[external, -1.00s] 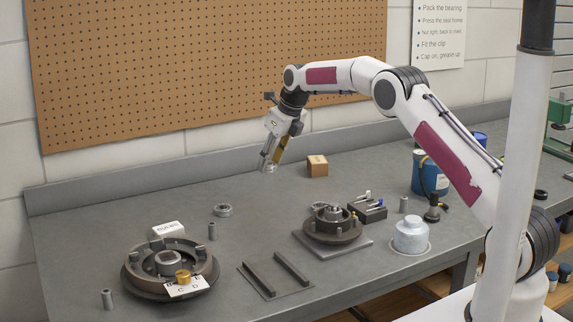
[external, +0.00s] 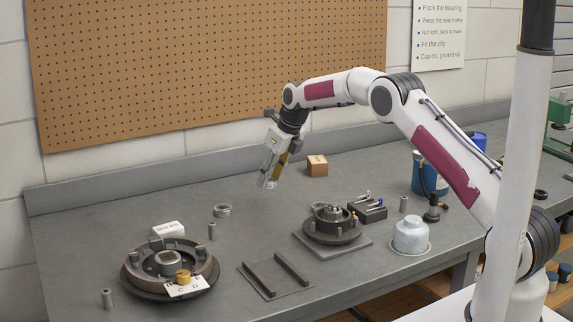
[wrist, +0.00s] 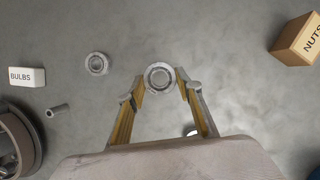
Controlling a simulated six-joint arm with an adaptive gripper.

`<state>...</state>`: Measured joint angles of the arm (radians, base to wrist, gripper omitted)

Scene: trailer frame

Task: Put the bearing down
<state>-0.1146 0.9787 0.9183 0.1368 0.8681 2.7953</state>
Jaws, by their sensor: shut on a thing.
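My gripper (external: 268,182) is above the middle back of the bench. In the wrist view its two fingertips (wrist: 160,88) are shut on a small steel bearing (wrist: 159,76), a ring with a dark centre. The bearing is held above the grey bench top, clear of it. In the external view the held bearing is small and hard to make out between the fingertips. A second, similar bearing (external: 222,210) lies flat on the bench, left of my gripper; it also shows in the wrist view (wrist: 97,63).
A white bulbs box (external: 168,229) and a hub on a disc (external: 150,285) are at left. A nuts box (external: 317,166) stands behind right. A second hub (external: 333,222) sits on a plate, with two rails (external: 275,275) in front. Bare bench lies below my gripper.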

